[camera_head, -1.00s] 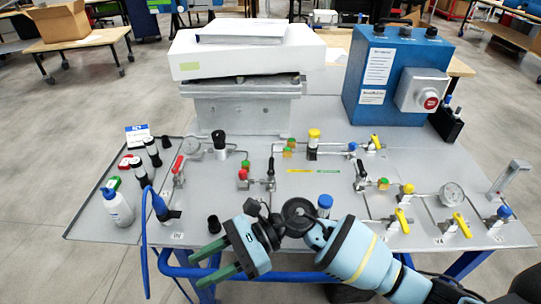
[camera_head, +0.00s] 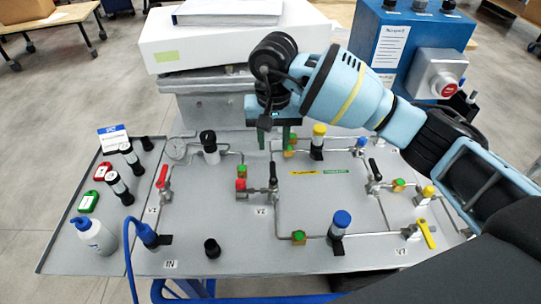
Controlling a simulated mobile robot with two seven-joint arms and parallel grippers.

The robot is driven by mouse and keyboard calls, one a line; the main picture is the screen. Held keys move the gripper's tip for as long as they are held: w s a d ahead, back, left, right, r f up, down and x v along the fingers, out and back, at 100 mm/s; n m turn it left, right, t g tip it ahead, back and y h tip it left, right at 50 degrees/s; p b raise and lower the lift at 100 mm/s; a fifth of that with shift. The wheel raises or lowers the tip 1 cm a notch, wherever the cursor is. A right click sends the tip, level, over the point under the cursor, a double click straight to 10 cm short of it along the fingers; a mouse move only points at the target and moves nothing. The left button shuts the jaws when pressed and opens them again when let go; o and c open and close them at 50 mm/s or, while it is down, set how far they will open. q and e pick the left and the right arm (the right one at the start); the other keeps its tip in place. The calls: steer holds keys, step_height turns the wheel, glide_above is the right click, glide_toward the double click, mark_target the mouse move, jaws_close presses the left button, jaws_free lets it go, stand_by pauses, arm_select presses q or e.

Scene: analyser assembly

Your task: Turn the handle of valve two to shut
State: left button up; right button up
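Valve two, labelled V2 (camera_head: 262,211), sits mid-panel on the grey board, with its handle (camera_head: 273,174) standing up, pointing away from me. A red knob and a green fitting lie just left of it. My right gripper (camera_head: 274,142) comes in from the right and points down, above and behind the handle's far end. Its two green fingers are apart with nothing seen between them. It looks clear of the handle, though the exact gap is hard to tell. My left gripper is out of view.
A yellow-capped fitting (camera_head: 318,142) stands close right of the gripper. Valve one's red handle (camera_head: 162,176) is to the left. Behind are a grey block under a white box (camera_head: 230,45) and a blue cabinet (camera_head: 385,25). A blue-capped fitting (camera_head: 339,230) stands in front.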

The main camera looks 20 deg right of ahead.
mark_target(273, 169)
steer(key=shift+s+f, duration=0.1)
steer(key=shift+f, duration=0.2)
step_height(273, 169, down, 6)
steer(key=shift+r, duration=0.1)
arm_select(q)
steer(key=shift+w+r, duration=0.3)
arm_select(e)
steer(key=shift+f, duration=0.75)
steer(key=shift+c, duration=0.3)
steer(key=c, duration=0.7)
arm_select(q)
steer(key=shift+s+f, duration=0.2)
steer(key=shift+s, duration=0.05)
arm_select(e)
jaws_close()
